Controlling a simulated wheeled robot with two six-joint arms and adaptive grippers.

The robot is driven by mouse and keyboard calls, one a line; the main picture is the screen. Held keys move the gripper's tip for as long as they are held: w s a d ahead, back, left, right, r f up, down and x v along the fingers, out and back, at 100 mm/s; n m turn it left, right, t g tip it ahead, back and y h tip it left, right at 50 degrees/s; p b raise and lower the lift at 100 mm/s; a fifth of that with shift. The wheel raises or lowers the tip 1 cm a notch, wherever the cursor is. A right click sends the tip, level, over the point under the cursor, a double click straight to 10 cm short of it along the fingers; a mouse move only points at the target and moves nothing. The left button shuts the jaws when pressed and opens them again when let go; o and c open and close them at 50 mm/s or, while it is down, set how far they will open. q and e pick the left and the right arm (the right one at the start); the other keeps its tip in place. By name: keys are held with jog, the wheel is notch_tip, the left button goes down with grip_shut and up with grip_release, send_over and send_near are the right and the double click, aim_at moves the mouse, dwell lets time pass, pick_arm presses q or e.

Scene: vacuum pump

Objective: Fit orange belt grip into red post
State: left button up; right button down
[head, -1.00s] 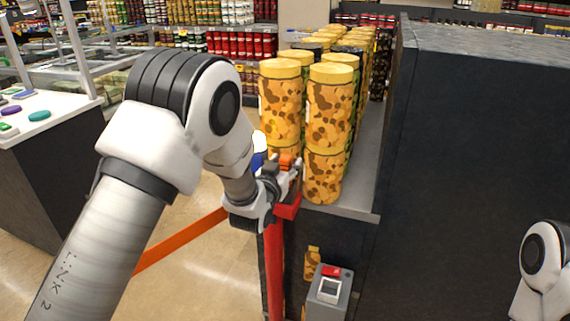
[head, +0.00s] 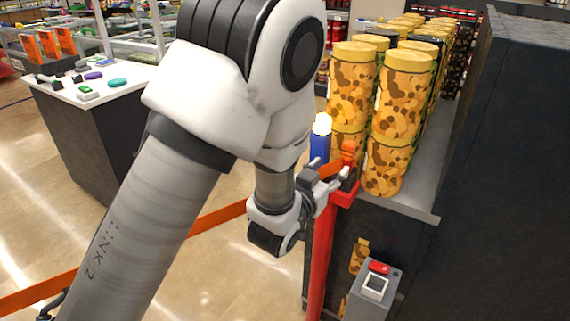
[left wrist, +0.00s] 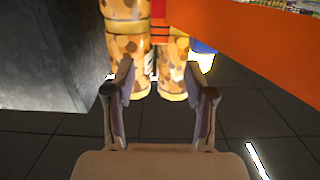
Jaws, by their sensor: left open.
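The red post (head: 320,255) stands upright beside the shelf, with a red head (head: 346,194) on top. The orange belt grip (head: 348,153) sits upright at this head; how deep it is seated cannot be told. The orange belt (head: 215,214) runs from there to the lower left, behind my arm, and crosses the upper right of the left wrist view (left wrist: 250,45). My left gripper (head: 338,180) is open, just left of the grip and close to the post head. In the left wrist view its spread fingers (left wrist: 157,78) have nothing clasped between them. My right gripper is out of view.
Tall brown-spotted canisters (head: 400,110) stand stacked on the shelf (head: 422,203) right behind the post. A blue bottle with a pale top (head: 320,142) is close by. A grey device (head: 370,297) stands lower right. A dark wall (head: 510,170) blocks the right.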

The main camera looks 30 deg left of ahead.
pick_arm(q)
jog(key=s+a+f+g, duration=0.1)
jog(key=s+f+g, duration=0.4)
jog(key=f, duration=0.5)
jog(key=s+a+f+g, duration=0.1)
jog(key=s+f+g, duration=0.2)
jog(key=s+f, duration=0.6)
jog(key=s+a+f+g, duration=0.2)
jog(key=s+f+g, duration=0.2)
jog(key=f, duration=0.8)
jog(key=s+f+g, duration=0.2)
jog(key=s+f, duration=0.1)
jog(key=s, duration=0.4)
jog(key=s+f+g, duration=0.3)
jog(key=s+f, duration=0.1)
jog(key=s, duration=0.4)
jog(key=shift+s+f+n, duration=0.15)
jog(key=shift+f+n, duration=0.05)
jog(key=shift+n, duration=0.1)
